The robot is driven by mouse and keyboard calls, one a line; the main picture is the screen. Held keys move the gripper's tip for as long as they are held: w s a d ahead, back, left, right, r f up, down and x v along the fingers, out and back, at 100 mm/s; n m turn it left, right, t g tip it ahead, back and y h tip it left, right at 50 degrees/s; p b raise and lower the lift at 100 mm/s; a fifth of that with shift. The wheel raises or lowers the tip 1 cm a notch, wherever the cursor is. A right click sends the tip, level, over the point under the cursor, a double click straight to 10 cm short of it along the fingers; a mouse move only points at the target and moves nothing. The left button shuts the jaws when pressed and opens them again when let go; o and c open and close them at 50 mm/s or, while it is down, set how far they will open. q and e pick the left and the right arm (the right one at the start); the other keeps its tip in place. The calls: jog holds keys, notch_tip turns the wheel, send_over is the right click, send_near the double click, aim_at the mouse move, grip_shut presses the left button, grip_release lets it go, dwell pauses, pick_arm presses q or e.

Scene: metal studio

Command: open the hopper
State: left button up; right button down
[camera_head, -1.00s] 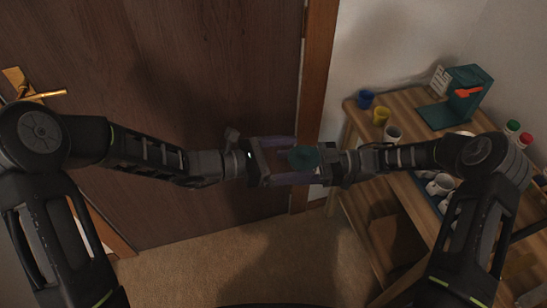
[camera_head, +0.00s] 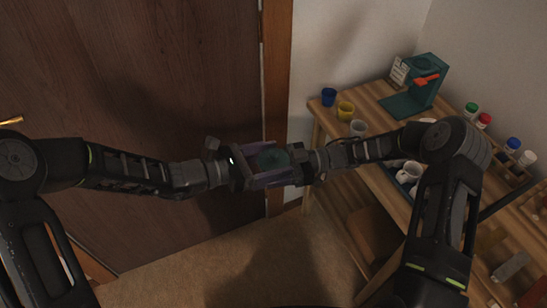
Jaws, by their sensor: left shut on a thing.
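My right gripper (camera_head: 297,161) comes from the right and faces the left one, close against the other end of the hopper. Its fingers overlap the others in dim light, so I cannot tell whether it is open or shut. Whether the hopper has a lid, and how it stands, is too dark to see.
A wooden table (camera_head: 384,91) at the right carries a green machine (camera_head: 428,83) with an orange handle, a blue cup (camera_head: 328,97), a yellow cup (camera_head: 345,110), white mugs and several capped jars. A brown door (camera_head: 150,80) is behind my arms. Carpet (camera_head: 240,270) is below.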

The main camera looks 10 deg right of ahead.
aim_at(273, 153)
pick_arm(q)
jog(key=c, duration=0.7)
dwell(0.3)
jog(key=shift+r, duration=0.15)
jog(key=shift+r, duration=0.95)
jog(key=shift+r, duration=2)
